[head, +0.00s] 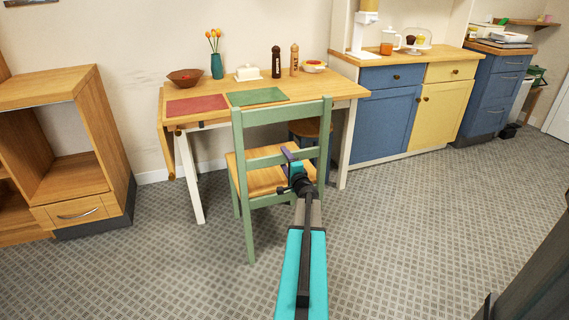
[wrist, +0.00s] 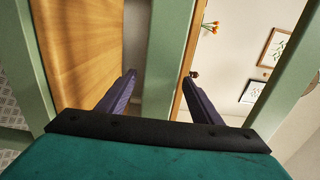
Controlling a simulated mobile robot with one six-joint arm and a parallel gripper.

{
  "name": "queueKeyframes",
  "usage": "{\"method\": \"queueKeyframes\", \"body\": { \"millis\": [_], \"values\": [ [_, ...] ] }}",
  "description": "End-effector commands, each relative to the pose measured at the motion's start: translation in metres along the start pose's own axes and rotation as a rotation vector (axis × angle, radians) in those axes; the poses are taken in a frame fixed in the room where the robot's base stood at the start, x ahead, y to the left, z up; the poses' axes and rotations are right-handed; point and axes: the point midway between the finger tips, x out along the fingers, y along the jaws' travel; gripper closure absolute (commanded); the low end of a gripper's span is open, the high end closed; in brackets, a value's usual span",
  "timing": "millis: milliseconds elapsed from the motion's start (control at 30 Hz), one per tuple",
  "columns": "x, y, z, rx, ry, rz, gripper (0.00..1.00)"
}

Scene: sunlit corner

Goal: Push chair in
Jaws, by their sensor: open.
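The green chair (head: 250,160) with a wooden seat stands upright at the front of the wooden table (head: 335,88), its back towards me. Part of its seat reaches toward the space under the tabletop. My gripper (head: 287,158) is at the chair's backrest, near the middle slat on the right side. In the wrist view, my gripper (wrist: 159,79) is open, with one purple finger on each side of a green slat (wrist: 168,50). The fingers look apart from the slat; contact cannot be told. The wooden seat (wrist: 80,45) shows at left.
A stool (head: 305,128) stands under the table, behind the chair. The table holds a bowl (head: 185,77), a vase (head: 217,66), red and green placemats and other tableware. A shelf unit (head: 70,150) is at left, blue and yellow cabinets (head: 385,120) at right. The floor around the chair is clear.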

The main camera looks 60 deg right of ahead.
Motion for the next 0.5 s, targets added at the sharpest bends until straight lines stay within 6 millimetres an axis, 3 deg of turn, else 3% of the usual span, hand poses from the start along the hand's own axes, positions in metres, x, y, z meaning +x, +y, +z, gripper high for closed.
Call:
{"method": "queueKeyframes", "body": {
  "millis": [200, 500],
  "values": [
    [0.0152, 0.0000, 0.0005, 0.000, -0.001, -0.001, 0.41],
    [0.0160, -0.0009, 0.0006, 0.000, -0.001, 0.000, 0.41]
  ]
}}
